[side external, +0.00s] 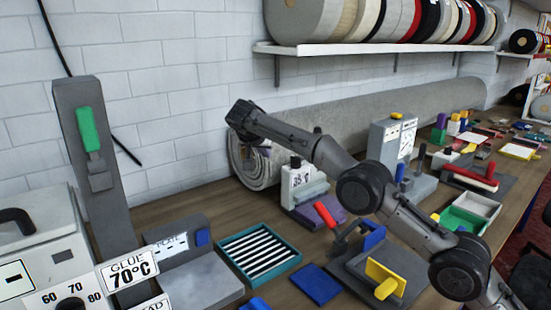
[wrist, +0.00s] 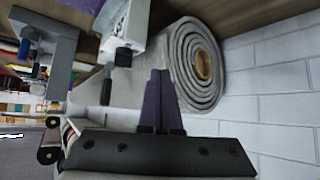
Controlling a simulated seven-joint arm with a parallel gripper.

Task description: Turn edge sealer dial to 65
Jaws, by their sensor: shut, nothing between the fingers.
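A black dial knob (side external: 72,303) sits on a pale machine (side external: 55,262) at the bottom left of the side view, partly cut off by the frame. The numbers 60, 70 and 80 are printed around it; its pointer is too small to read. A sign reading "GLUE 70°C" (side external: 128,270) stands just right of it. The dial does not show in the wrist view. My gripper (wrist: 160,75) is shut and empty, its purple fingers together in the wrist view. In the side view my arm's dark end is raised near the wall, well above and right of the dial.
A tall grey post with a green handle (side external: 89,130) stands behind the dial. A rolled grey rug (wrist: 200,60) lies along the wall, beyond my fingers.

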